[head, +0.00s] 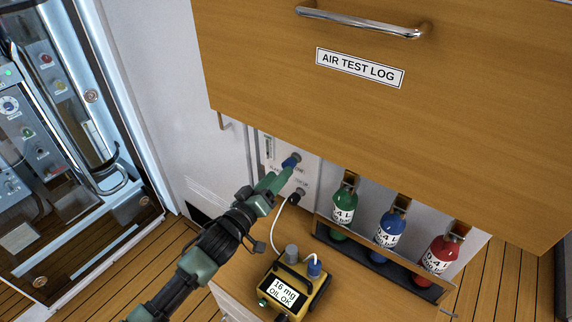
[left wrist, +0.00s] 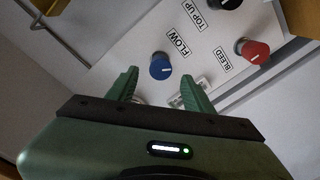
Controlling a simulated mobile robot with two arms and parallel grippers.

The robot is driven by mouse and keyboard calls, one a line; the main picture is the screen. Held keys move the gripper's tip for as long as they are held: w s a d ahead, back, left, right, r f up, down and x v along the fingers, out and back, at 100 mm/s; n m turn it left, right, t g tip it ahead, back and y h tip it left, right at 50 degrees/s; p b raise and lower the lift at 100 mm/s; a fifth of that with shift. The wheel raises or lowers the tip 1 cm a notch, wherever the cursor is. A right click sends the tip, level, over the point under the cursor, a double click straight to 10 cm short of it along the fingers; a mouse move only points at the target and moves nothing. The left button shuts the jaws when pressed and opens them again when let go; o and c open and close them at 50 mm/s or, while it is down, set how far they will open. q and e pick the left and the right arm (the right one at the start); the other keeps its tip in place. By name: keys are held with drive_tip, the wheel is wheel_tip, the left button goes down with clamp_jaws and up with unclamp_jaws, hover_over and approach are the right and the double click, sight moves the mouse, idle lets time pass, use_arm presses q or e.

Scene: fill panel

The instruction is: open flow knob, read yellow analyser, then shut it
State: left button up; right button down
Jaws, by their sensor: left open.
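The blue flow knob (left wrist: 160,67) sits on a pale panel beside the label FLOW in the left wrist view. It also shows in the head view (head: 291,161), partly behind my fingers. My left gripper (left wrist: 160,78) is open, with one green finger on each side of the knob in the picture; I cannot tell whether they touch it. In the head view my left gripper (head: 279,178) reaches up to the panel. The yellow analyser (head: 271,301) stands on the wooden surface below; its display reads "16 mg OIL OK". My right gripper is not in view.
A red BLEED knob (left wrist: 255,50) and a black TOP UP knob (left wrist: 231,3) are near. A white hose (head: 275,228) runs from the panel towards the analyser. A wooden front labelled AIR TEST LOG (head: 360,67) overhangs. Green, blue and red bottles (head: 388,229) stand in a rack.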

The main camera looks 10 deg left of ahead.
use_arm(q)
drive_tip(key=x, duration=0.5)
drive_tip(key=shift+w+p, duration=0.1)
drive_tip(key=shift+p, duration=0.3)
clamp_jaws()
